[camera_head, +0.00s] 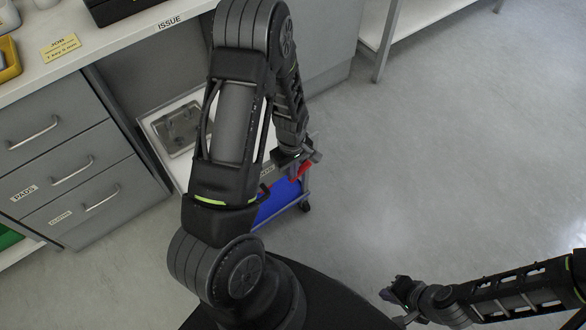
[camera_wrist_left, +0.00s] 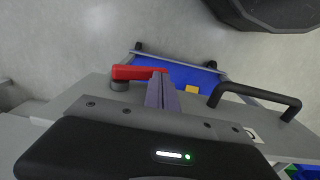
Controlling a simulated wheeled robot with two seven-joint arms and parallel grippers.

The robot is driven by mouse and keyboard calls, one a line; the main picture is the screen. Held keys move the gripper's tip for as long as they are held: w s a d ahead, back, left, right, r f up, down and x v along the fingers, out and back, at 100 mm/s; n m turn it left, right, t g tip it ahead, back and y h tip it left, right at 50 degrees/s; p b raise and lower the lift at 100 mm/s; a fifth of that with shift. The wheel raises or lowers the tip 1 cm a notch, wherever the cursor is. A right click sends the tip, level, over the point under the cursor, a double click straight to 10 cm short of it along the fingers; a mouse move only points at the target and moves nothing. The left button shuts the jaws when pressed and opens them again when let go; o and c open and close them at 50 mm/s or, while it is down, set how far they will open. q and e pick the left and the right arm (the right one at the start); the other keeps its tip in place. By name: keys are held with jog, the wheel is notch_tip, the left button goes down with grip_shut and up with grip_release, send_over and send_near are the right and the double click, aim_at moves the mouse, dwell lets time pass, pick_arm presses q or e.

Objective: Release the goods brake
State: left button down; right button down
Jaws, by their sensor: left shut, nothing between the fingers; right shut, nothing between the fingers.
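A red lever (camera_head: 300,171) shows beside my left gripper (camera_head: 305,157) in the head view. In the left wrist view the red lever (camera_wrist_left: 138,72) lies sideways, with a dark round pivot (camera_wrist_left: 119,85) at its left end. The fingers of my left gripper (camera_wrist_left: 160,76) are shut and empty, with their tips at the lever's right end. I cannot tell whether they touch it. No brake label is readable. My right gripper (camera_head: 392,294) is shut and empty at the lower right of the head view, far from the lever.
The lever is on a small cart with a blue panel (camera_head: 275,204) and a caster (camera_head: 304,207). A black bar handle (camera_wrist_left: 257,95) stands right of my left fingers. A drawer cabinet (camera_head: 75,178) is at left. The floor (camera_head: 450,130) at right is clear.

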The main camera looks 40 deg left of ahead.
pick_arm(q)
jog(key=shift+s+f, duration=0.1)
jog(key=shift+f, duration=0.15)
pick_arm(e)
jog(key=shift+f, duration=0.2)
dwell(0.3)
